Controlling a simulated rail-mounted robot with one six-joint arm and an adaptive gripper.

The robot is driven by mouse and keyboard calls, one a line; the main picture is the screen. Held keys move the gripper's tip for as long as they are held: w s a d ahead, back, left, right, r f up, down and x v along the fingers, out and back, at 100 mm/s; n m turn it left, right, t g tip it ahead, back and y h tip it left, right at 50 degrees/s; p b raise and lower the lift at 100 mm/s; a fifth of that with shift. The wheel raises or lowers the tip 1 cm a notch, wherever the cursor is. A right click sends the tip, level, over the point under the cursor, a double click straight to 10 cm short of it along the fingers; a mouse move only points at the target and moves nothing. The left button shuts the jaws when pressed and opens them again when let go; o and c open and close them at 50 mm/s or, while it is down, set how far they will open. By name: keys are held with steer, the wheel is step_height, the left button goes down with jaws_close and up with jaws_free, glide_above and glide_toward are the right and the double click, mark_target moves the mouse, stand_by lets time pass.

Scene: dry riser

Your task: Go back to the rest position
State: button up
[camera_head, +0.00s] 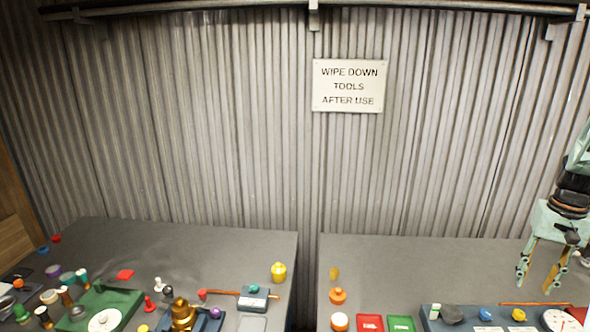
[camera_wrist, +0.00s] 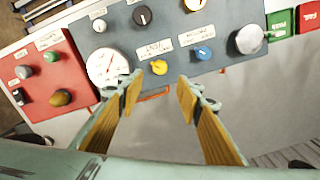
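My gripper (camera_head: 536,284) hangs at the right of the head view, above the right-hand bench. Its two fingers point down and stand apart, with nothing seen between them. In the wrist view my gripper (camera_wrist: 160,94) is also open and empty. The blue-grey panel (camera_wrist: 225,25) lies beyond the fingertips, with a yellow knob (camera_wrist: 159,67), a blue knob (camera_wrist: 203,53) and a white dial gauge (camera_wrist: 106,66). The fingers appear apart from the panel.
A red panel (camera_wrist: 48,75) adjoins the blue-grey one. Red (camera_head: 369,323) and green (camera_head: 401,324) plates lie on the right bench (camera_head: 400,265). A gap separates it from the crowded left bench (camera_head: 200,250). A corrugated wall (camera_head: 230,130) with a sign (camera_head: 349,86) stands behind.

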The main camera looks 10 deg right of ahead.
steer(key=a+r+n+t, duration=0.1)
steer(key=a+r, duration=0.7)
steer(key=a, duration=0.4)
steer(key=a+r+n, duration=0.2)
steer(key=a+r, duration=0.6)
steer(key=a, duration=0.3)
steer(key=a+r+n+t, duration=0.1)
steer(key=a+r, duration=0.7)
steer(key=a, duration=0.4)
steer(key=s+a+r+n, duration=0.1)
steer(key=s+a+r, duration=0.25)
steer(key=a, duration=0.35)
steer(key=s+a+r+n, duration=0.1)
steer(key=s+a+r, duration=0.1)
steer(key=s+a, duration=0.4)
steer(key=s+a+f+n+t, duration=0.1)
steer(key=s+a+n+t, duration=0.1)
steer(key=s+a, duration=0.8)
steer(key=shift+s, duration=2.15)
